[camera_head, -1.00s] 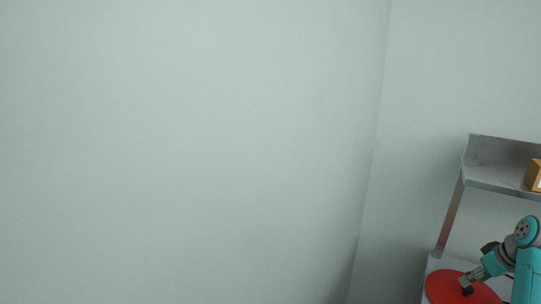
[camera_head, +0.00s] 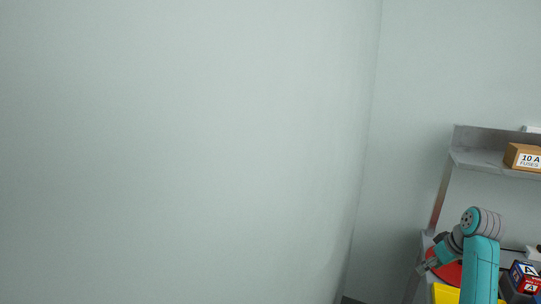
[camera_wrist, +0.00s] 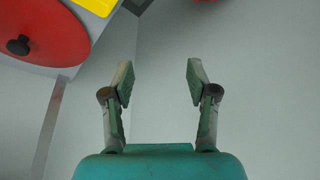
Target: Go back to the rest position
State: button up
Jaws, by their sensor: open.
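In the head view my gripper (camera_head: 427,266) is small, at the lower right, at the end of my teal arm. It overlaps the left side of the red turntable (camera_head: 447,273). In the wrist view the red turntable (camera_wrist: 55,28) with its black knob (camera_wrist: 18,45) is at the upper left, apart from the fingers.
A grey shelf (camera_head: 478,160) holds a box marked 10 A FUSES (camera_head: 523,157). Below it are a yellow item (camera_head: 447,293) and a blue and red box (camera_head: 525,277). A plain wall (camera_head: 180,150) fills the left.

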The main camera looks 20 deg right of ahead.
jog(key=a+f+t+h, duration=0.2)
jog(key=a+f+t, duration=0.1)
jog(key=a+f, duration=1.95)
jog(key=s+a+f+t, duration=0.1)
jog(key=s+a+f, duration=0.2)
jog(key=s+a, duration=0.5)
jog(key=s+a+r+t, duration=0.3)
jog(key=s+a, duration=1)
jog(key=s+a+r+n+t+y, duration=0.1)
jog(key=s+a+r, duration=0.5)
jog(key=s+r, duration=0.8)
jog(key=shift+s+r+t+y, duration=0.15)
jog(key=shift+r+t+y, duration=0.55)
jog(key=shift+r+t, duration=0.35)
